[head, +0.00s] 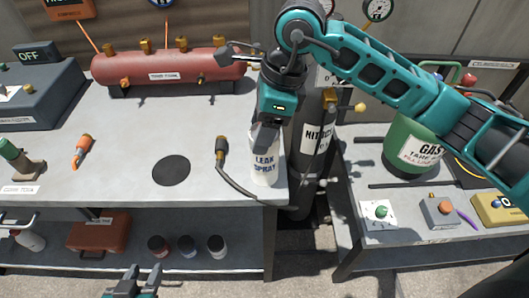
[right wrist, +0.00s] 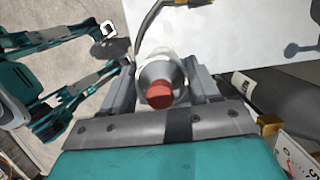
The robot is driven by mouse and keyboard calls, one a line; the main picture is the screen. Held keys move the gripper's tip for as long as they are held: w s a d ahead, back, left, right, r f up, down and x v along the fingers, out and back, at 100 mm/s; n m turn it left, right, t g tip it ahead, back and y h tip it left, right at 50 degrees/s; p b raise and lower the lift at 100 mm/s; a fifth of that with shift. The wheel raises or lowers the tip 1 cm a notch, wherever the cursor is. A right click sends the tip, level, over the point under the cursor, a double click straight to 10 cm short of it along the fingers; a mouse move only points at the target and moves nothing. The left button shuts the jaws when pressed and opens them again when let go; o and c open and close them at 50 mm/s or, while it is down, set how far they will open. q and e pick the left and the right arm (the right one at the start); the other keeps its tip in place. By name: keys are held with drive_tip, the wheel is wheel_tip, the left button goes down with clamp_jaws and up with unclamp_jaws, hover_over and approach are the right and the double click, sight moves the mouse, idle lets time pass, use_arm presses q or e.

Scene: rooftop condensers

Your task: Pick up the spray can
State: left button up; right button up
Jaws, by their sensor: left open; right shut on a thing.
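The spray can (head: 264,171) is white with a "LEAK SPRAY" label and stands upright at the right front corner of the grey bench. I cannot tell whether its base touches the bench. My right gripper (head: 266,140) comes down from above and is shut on the can, hiding its upper part. In the right wrist view, the can's red top (right wrist: 160,94) and grey shoulder sit between the two fingers. My left gripper (head: 133,284) is open and empty at the bottom of the head view, in front of the lower shelf.
A hose with a brass end (head: 221,146) lies just left of the can. A dark nitrogen cylinder (head: 309,140) stands close behind right. A red tank (head: 165,70) lies at the back. A green gas cylinder (head: 408,148) is on the right bench. The bench middle is mostly clear.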

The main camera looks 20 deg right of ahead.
clamp_jaws()
drive_tip(key=shift+r, duration=0.15)
